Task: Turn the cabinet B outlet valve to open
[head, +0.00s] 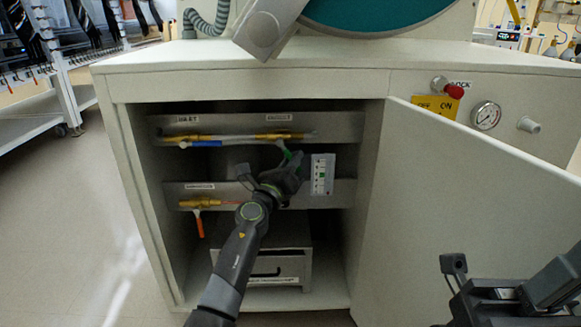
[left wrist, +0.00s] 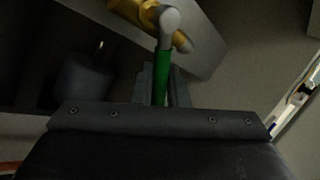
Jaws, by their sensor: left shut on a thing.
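A valve with a green lever (head: 284,149) and a brass body (head: 279,137) sits on the upper rail inside the open cabinet (head: 240,85). My left gripper (head: 291,166) reaches into the cabinet and is shut on the green lever. In the left wrist view the lever (left wrist: 161,77) runs down from a silver hub (left wrist: 169,18) between the fingers, with the yellow valve body (left wrist: 133,9) behind. The lever slants down to the right from the pipe in the head view. My right gripper (head: 480,300) is at the lower right, outside the cabinet; its fingertips are unclear.
A blue-handled valve (head: 206,143) is left on the same rail. An orange-handled valve (head: 199,223) hangs on the lower rail. The open door (head: 470,200) bounds the right side; a grey box (head: 265,266) sits below.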

